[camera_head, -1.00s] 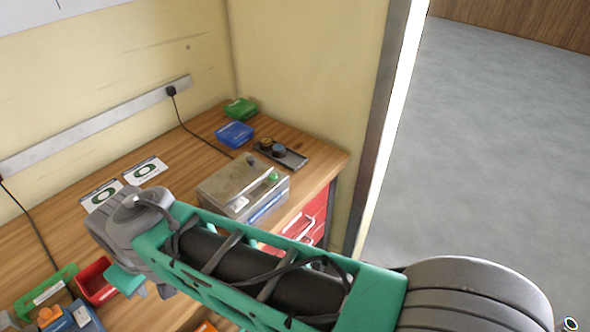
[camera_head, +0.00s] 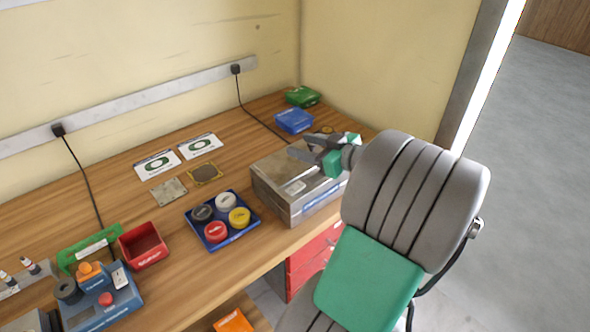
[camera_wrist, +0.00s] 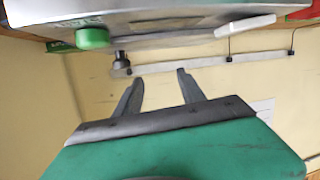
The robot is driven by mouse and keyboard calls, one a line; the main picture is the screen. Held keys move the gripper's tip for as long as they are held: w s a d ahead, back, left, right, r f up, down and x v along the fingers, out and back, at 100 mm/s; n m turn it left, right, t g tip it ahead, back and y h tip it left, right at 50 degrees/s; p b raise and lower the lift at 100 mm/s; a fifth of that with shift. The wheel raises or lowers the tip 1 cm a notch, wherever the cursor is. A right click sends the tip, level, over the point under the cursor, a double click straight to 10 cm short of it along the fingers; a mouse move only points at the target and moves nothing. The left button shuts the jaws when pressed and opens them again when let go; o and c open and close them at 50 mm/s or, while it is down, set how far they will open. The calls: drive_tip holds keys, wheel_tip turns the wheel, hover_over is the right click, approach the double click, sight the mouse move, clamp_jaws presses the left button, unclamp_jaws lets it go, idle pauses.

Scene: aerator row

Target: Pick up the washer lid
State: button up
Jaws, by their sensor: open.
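The washer (camera_head: 300,202) is a grey metal box at the right end of the wooden bench. Its flat grey lid (camera_head: 272,168) lies on top. My gripper (camera_head: 303,147) is open and empty above the lid and hides part of it. In the wrist view the scene is upside down. The washer (camera_wrist: 170,18) fills the top edge there, with a green knob (camera_wrist: 92,38) on it. A small dark knob (camera_wrist: 121,61) stands up from the lid, left of my spread fingers (camera_wrist: 160,76). I see no contact between fingers and knob.
A blue tray (camera_head: 190,214) with several round coloured parts is left of the washer. A red bin (camera_head: 143,246) and a blue device (camera_head: 102,305) lie further left. Blue (camera_head: 294,120) and green (camera_head: 303,96) boxes stand behind. The wall is close behind the bench.

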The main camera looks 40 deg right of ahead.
sight(304, 145)
drive_tip(key=d+m, duration=0.1)
drive_tip(key=s+d+f+m+t+h, duration=0.1)
drive_tip(key=d, duration=0.1)
drive_tip(key=s+d+f+h, duration=0.1)
drive_tip(key=shift+d+f+m+t, duration=0.25)
drive_tip(key=shift+d+m+t, duration=0.05)
drive_tip(key=shift+d+m, duration=0.1)
drive_tip(key=shift+w+d, duration=0.1)
drive_tip(key=shift+w, duration=0.1)
drive_tip(key=w, duration=0.2)
drive_tip(key=w+p, duration=0.1)
drive_tip(key=w, duration=0.2)
drive_tip(key=w+f, duration=0.1)
drive_tip(key=w, duration=0.1)
drive_tip(key=shift+w+a, duration=0.2)
drive_tip(key=shift+w, duration=0.1)
clamp_jaws()
